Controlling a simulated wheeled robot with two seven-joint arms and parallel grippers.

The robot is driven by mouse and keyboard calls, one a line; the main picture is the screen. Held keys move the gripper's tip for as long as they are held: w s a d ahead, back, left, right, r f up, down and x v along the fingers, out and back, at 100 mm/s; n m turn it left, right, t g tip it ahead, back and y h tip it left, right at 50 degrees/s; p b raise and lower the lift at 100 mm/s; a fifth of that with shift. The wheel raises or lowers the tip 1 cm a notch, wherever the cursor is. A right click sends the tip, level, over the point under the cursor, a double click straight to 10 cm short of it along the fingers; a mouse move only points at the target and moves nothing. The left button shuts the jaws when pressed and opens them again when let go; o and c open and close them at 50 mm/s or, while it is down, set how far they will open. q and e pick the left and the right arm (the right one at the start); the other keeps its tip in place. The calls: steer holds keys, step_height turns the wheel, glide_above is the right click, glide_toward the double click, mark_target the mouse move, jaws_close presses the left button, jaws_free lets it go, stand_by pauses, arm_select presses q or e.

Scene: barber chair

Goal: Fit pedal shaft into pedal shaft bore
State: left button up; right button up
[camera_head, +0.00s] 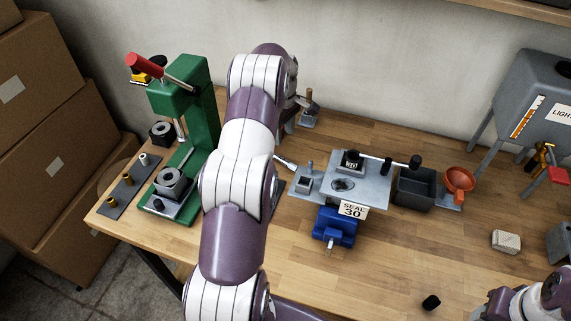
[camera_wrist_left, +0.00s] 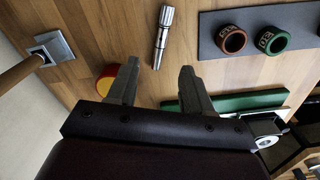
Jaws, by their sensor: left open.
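A silver stepped shaft (camera_wrist_left: 162,37), which looks like the pedal shaft, lies on the wooden bench in the left wrist view. In the head view a silver rod (camera_head: 285,162) shows just right of my left arm, left of the vise plate. My left gripper (camera_wrist_left: 159,66) is open and empty, its fingers apart with the shaft beyond the gap between their tips. In the head view my arm hides the fingers. The grey plate (camera_head: 374,190) over the blue vise (camera_head: 335,227) has a dark round opening (camera_head: 342,185). I cannot tell whether that is the pedal shaft bore.
A green press (camera_head: 188,90) stands at the left. A dark mat (camera_wrist_left: 218,65) holds a brown ring (camera_wrist_left: 231,39) and a green ring (camera_wrist_left: 273,39). A red and yellow piece (camera_wrist_left: 107,80) lies beside the left finger. A grey bin (camera_head: 415,190) stands right of the plate.

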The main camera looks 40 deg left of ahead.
mark_target(283, 159)
arm_select(q)
steer(key=shift+d+f+p, duration=0.25)
steer(key=shift+f+p, duration=0.45)
steer(key=shift+f, duration=0.55)
steer(key=f+p, duration=0.1)
steer(key=f, duration=0.2)
steer(key=f+p, duration=0.2)
steer(key=f, duration=0.2)
steer(key=shift+s+a+f, duration=0.15)
steer(key=shift+a+f, duration=0.05)
steer(key=shift+f, duration=0.35)
jaws_close()
arm_select(e)
step_height(283, 159, up, 3)
steer(key=shift+a+f, duration=0.1)
